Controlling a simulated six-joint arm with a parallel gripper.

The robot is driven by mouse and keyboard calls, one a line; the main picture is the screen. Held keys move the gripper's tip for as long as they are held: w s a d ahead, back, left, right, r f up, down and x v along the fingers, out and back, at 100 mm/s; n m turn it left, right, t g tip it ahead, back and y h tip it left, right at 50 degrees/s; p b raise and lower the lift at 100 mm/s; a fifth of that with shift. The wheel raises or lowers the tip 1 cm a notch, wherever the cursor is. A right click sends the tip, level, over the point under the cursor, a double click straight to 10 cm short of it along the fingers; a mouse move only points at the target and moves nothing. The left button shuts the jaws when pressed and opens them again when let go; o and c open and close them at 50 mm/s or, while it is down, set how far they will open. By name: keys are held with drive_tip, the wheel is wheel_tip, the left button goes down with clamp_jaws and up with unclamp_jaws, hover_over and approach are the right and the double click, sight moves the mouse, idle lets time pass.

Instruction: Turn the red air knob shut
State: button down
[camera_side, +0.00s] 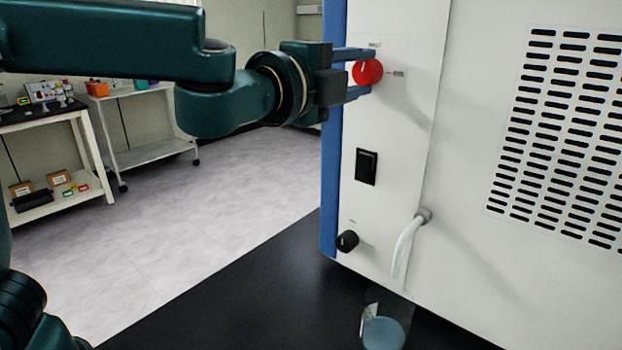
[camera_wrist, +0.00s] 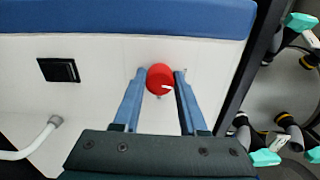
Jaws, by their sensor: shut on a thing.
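The red air knob (camera_side: 368,72) is on the upper part of the white side panel of the freeze dryer (camera_side: 468,150). A white pointer mark shows on its face. My gripper (camera_side: 366,73) reaches in from the left, with one blue finger above the knob and one below. In the wrist view the knob (camera_wrist: 160,78) sits between the tips of my gripper (camera_wrist: 161,84), which is shut on it. The fingers hide part of the knob's edge.
Below the knob are a black switch (camera_side: 366,166), a black knob (camera_side: 347,241) and a white hose (camera_side: 404,246) leading down to a beaker (camera_side: 384,328) on the black bench (camera_side: 240,295). Carts stand at the far left. The space left of the panel is free.

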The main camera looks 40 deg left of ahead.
sight(359, 74)
drive_tip(key=shift+n, duration=1.3)
drive_tip(key=shift+c, duration=2.2)
unclamp_jaws()
drive_tip(key=shift+s, duration=2.6)
